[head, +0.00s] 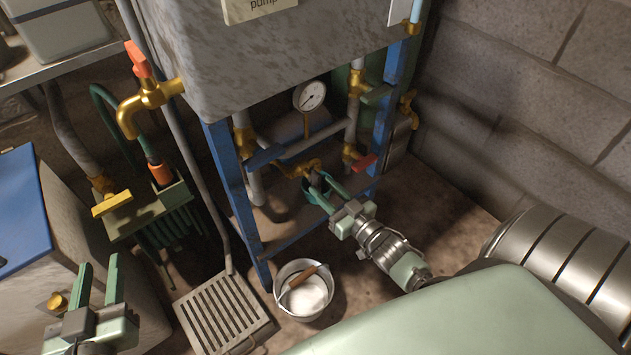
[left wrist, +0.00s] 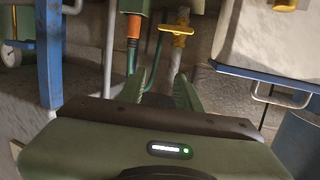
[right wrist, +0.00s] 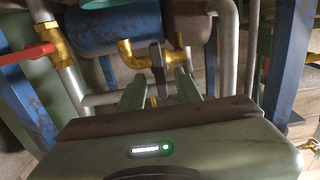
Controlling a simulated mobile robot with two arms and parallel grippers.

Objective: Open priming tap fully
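A small brass tap (head: 298,168) sits low in the blue frame under the tank; I take it for the priming tap, though no label on it shows. In the right wrist view the brass tap (right wrist: 134,54) has a flat dark handle (right wrist: 157,68) standing upright. My right gripper (head: 325,184) is at this tap, its green fingers (right wrist: 162,82) apart on either side of the handle, with gaps visible. Contact cannot be told. My left gripper (head: 98,275) is open and empty at the lower left, away from the tap.
A bucket (head: 283,307) and floor grate (head: 221,312) lie below. A red-handled brass tap (head: 150,95) and yellow-handled valve (head: 112,204) are at left.

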